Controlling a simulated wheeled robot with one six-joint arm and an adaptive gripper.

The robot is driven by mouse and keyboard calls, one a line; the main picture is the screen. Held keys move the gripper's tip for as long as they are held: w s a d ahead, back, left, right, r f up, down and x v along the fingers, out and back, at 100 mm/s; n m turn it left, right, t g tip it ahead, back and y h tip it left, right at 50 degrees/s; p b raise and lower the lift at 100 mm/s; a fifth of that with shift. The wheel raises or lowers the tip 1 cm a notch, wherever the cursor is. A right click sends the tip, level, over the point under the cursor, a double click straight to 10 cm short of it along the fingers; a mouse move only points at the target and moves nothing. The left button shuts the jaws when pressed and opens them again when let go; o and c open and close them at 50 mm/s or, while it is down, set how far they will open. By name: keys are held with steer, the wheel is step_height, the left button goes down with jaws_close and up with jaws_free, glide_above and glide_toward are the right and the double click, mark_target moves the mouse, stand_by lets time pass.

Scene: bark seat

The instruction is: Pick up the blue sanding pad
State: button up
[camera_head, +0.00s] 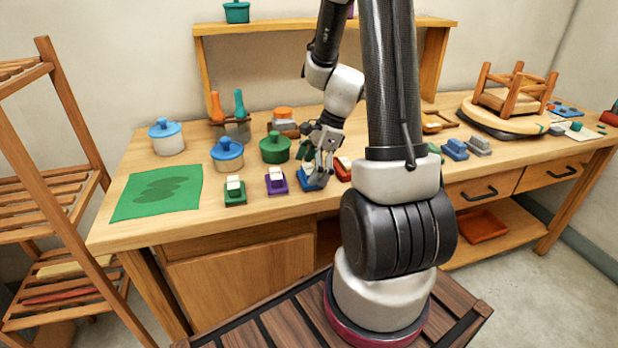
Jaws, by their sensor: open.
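My gripper (324,168) is open and points down over the front middle of the bench. A blue item (308,184) lies on the bench right at its fingertips and is partly hidden by them. I cannot tell whether the fingers touch it. It sits in a row between a purple piece (277,186) with a white block and a red piece (343,172). Another blue pad-like block (455,149) lies right of my arm, beside a grey one (478,146). Which blue piece is the sanding pad is not certain.
A green piece (235,196) with a white block stands left of the purple one. Lidded pots in blue (228,156) and green (275,149) stand behind the row. A green cloth (158,191) lies at left. An upturned stool (514,92) stands at right.

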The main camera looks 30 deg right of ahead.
mark_target(309, 168)
steer(key=shift+a+f, duration=0.2)
steer(key=shift+f, duration=0.2)
steer(key=shift+c, duration=0.4)
steer(key=c, duration=1)
steer(key=shift+c, duration=0.2)
step_height(309, 168, up, 10)
steer(key=shift+r, duration=0.1)
